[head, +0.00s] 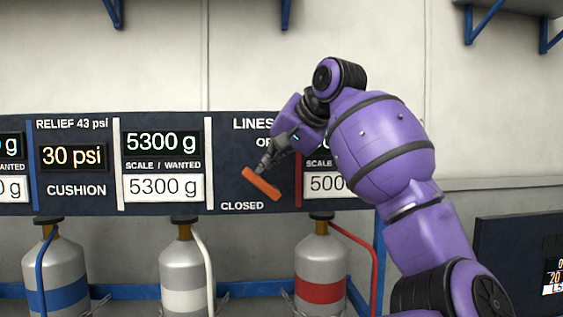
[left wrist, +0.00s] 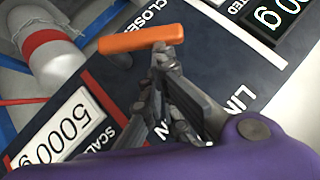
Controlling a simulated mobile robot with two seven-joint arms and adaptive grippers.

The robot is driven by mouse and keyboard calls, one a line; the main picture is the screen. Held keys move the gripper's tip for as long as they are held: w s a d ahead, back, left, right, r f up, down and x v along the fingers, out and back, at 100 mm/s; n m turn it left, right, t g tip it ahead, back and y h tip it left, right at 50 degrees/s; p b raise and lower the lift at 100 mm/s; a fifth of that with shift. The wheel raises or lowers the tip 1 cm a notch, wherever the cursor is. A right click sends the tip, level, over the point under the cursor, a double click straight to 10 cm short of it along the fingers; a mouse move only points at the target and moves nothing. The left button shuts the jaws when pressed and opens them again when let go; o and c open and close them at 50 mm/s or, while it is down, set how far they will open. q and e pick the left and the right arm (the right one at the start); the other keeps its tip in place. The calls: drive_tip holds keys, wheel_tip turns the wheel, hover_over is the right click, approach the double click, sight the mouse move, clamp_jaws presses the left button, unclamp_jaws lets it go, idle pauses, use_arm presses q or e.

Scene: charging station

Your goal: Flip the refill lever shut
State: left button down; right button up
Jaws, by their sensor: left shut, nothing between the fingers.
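The orange refill lever (head: 261,184) sits on the dark panel between the LINES label above and the CLOSED label below. It slants from upper left to lower right. My left gripper (head: 263,168) is shut and empty, its fingertips at the upper side of the lever. In the left wrist view the lever (left wrist: 125,40) lies across the tips of the shut fingers (left wrist: 160,58), near one of its ends; whether they touch is hard to tell. The word beneath LINES is partly hidden by my gripper. My right gripper is not in view.
The dark panel (head: 85,202) carries lit displays and white number plates. Gas cylinders with blue, white and red bands (head: 320,292) stand below it, with hoses beside them. Another dark panel (head: 510,255) is at the right. The wall above the panel is mostly clear.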

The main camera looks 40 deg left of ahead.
use_arm(q)
drive_tip(key=shift+s+a+f+n+t+h, duration=0.1)
drive_tip(key=shift+s+a+n+t+h, duration=0.4)
drive_tip(key=shift+s+h, duration=0.1)
drive_tip(key=shift+s+a+f+n+t+h, duration=0.45)
drive_tip(key=shift+s+a+n+t+h, duration=0.1)
drive_tip(key=shift+s+t+h, duration=0.15)
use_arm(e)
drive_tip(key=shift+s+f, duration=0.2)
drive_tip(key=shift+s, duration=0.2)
use_arm(q)
drive_tip(key=shift+w+r, duration=0.1)
drive_tip(key=shift+w, duration=0.05)
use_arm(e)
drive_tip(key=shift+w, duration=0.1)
use_arm(q)
drive_tip(key=shift+r, duration=0.75)
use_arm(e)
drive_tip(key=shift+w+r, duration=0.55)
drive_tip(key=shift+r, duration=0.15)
